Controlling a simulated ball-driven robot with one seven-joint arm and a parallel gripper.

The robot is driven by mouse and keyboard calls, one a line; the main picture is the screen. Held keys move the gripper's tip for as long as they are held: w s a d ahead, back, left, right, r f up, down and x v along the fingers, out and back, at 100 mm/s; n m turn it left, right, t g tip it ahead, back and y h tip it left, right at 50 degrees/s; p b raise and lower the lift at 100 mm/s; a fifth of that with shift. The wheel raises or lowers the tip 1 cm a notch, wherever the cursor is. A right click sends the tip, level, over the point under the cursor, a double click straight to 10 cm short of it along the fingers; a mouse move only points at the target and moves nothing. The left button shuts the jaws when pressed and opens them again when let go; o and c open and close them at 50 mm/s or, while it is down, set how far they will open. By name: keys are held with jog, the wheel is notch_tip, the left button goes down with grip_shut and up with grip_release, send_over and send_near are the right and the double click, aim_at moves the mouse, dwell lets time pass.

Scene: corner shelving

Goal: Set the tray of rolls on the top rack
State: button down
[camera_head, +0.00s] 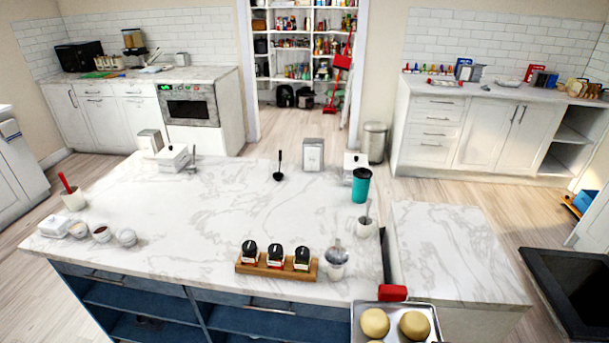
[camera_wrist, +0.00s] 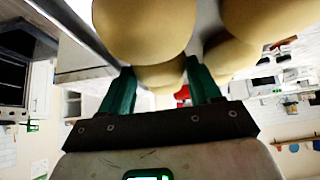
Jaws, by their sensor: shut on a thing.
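The metal tray (camera_head: 437,322) is at the bottom right of the camera_head view, by the front right corner of the marble island, with several round tan rolls (camera_head: 414,325) on it. Its near part is cut off by the picture edge. In the camera_wrist view, large rolls (camera_wrist: 145,22) fill the upper part, with a strip of the grey tray (camera_wrist: 205,20) between them. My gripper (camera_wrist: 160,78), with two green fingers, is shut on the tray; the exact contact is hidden. My gripper does not show in the camera_head view. I cannot make out which rack is meant.
A long black thing with a red end (camera_head: 392,292) lies just behind the tray. A dark appliance (camera_head: 575,285) is at the right.

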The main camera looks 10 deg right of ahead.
jog(key=w+a+f+n+y, duration=0.1)
jog(key=w+a+f, duration=0.1)
jog(key=f, duration=0.5)
jog(key=w+a+f+n+y+b, duration=0.1)
jog(key=w+a+f+n, duration=0.1)
jog(key=f, duration=0.6)
jog(key=shift+w+a, duration=0.55)
jog(key=shift+a, duration=0.75)
